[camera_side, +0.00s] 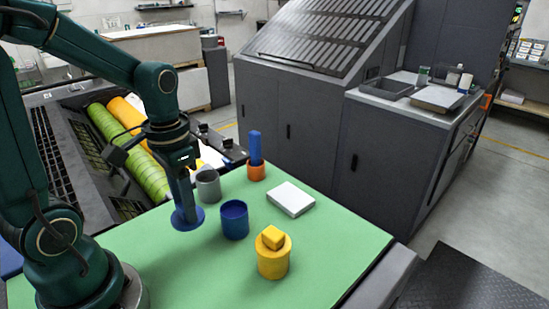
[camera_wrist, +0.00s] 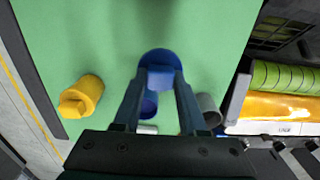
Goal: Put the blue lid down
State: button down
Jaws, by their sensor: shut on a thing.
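My gripper (camera_side: 184,205) points down and is shut on the knob of the blue lid (camera_side: 187,220). In the wrist view the fingers (camera_wrist: 160,88) close on the knob, and the lid's round disc (camera_wrist: 157,56) shows beyond it. The lid is level, low over the green tabletop (camera_side: 150,262), left of the blue cup (camera_side: 235,222). I cannot tell whether it touches the surface. The blue cup looks open at the top, and it is partly hidden behind the fingers in the wrist view (camera_wrist: 149,105).
A grey cup (camera_side: 208,187) stands behind the lid. A yellow cup (camera_side: 272,264) with a yellow lid (camera_side: 273,238) stands at the front right. An orange cup (camera_side: 256,173) holds a blue cylinder (camera_side: 255,147). A white box (camera_side: 291,199) lies right. The front left tabletop is clear.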

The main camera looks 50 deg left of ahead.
send_over(219, 255)
notch_tip(219, 255, down, 3)
jog(key=shift+f, duration=2.2)
jog(key=shift+f, duration=0.2)
jog(key=shift+c, duration=2.3)
grip_release()
jog(key=shift+r, duration=0.1)
